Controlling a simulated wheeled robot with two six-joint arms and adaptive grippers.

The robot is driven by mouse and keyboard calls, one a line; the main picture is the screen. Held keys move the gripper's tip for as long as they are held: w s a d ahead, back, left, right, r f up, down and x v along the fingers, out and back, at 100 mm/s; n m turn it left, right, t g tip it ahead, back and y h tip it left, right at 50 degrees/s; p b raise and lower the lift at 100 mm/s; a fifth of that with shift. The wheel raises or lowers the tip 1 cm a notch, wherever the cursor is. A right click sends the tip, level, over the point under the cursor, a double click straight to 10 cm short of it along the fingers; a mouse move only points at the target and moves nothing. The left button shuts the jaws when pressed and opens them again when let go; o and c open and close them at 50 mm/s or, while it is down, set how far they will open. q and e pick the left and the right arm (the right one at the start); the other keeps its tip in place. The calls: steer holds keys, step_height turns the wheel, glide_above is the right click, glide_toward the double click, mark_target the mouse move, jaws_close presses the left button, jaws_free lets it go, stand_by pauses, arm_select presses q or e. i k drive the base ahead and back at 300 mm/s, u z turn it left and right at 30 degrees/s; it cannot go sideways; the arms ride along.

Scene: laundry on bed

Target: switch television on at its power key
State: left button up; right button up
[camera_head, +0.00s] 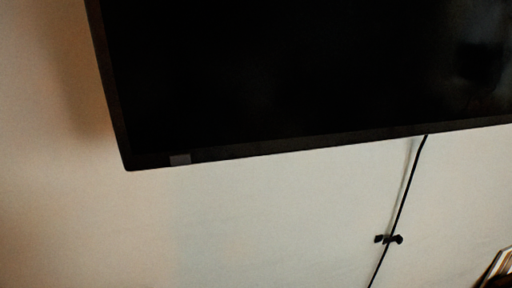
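A large flat television (300,70) hangs on the wall and fills the upper part of the head view, slightly tilted in the picture. Its screen is black. A small grey rectangular key (180,160) sits on the lower bezel near the bottom left corner; I cannot read any marking on it. The top and right parts of the television lie outside the picture. Neither of my grippers shows in this view.
A pale wall (240,225) lies behind and below the television. A black cable (405,195) runs down from its lower edge past a small dark fitting (388,239). A framed object (499,268) is partly visible at the bottom right corner.

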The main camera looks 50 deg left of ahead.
mark_target(182, 159)
steer(key=z, duration=0.65)
steer(key=k, duration=0.6)
steer(key=u, duration=1.85)
